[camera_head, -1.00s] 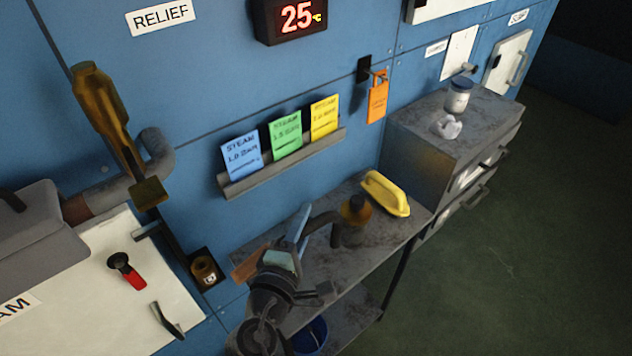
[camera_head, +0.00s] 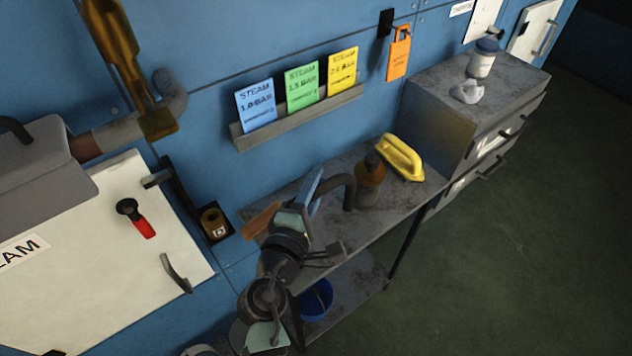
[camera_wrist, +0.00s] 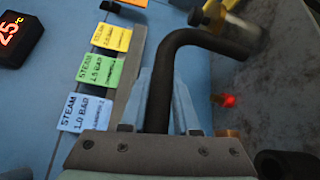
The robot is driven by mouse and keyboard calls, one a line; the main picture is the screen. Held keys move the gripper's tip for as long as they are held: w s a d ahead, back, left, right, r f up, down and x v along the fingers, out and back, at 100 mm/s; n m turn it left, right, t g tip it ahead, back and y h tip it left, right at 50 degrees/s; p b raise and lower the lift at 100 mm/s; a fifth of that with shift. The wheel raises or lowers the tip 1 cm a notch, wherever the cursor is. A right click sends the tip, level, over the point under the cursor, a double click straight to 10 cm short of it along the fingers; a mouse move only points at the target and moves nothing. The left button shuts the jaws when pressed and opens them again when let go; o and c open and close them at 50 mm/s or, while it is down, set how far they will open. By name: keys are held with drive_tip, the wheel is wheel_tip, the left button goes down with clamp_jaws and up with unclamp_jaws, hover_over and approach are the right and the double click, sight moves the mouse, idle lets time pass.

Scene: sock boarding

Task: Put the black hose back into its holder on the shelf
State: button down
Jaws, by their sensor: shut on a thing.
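The black hose (camera_head: 343,182) is a dark bent tube. My gripper (camera_head: 312,200) is shut on it, with the hose rising between its blue-grey fingers. In the wrist view the hose (camera_wrist: 185,45) runs up from between the fingers (camera_wrist: 170,105) and bends to the right. Its far end is close to a brown bottle (camera_head: 371,172) on the grey metal shelf (camera_head: 400,220); I cannot tell whether they touch. My gripper is over the shelf's left part. I cannot make out the hose's holder for certain.
A yellow handled object (camera_head: 402,158) lies behind the bottle. A card rack (camera_head: 300,118) with blue, green and yellow cards is on the wall above. A blue bucket (camera_head: 316,298) sits on the lower level. A drawer cabinet (camera_head: 440,125) closes the right side. The shelf's front right is clear.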

drive_tip(key=shift+f+b, duration=1.25)
drive_tip(key=shift+f, duration=0.35)
drive_tip(key=shift+f+b, duration=2)
drive_tip(key=shift+b, duration=0.15)
drive_tip(key=c, duration=0.6)
unclamp_jaws()
drive_tip(key=b+v, duration=0.1)
drive_tip(key=v, duration=1.2)
drive_tip(key=shift+b, duration=0.3)
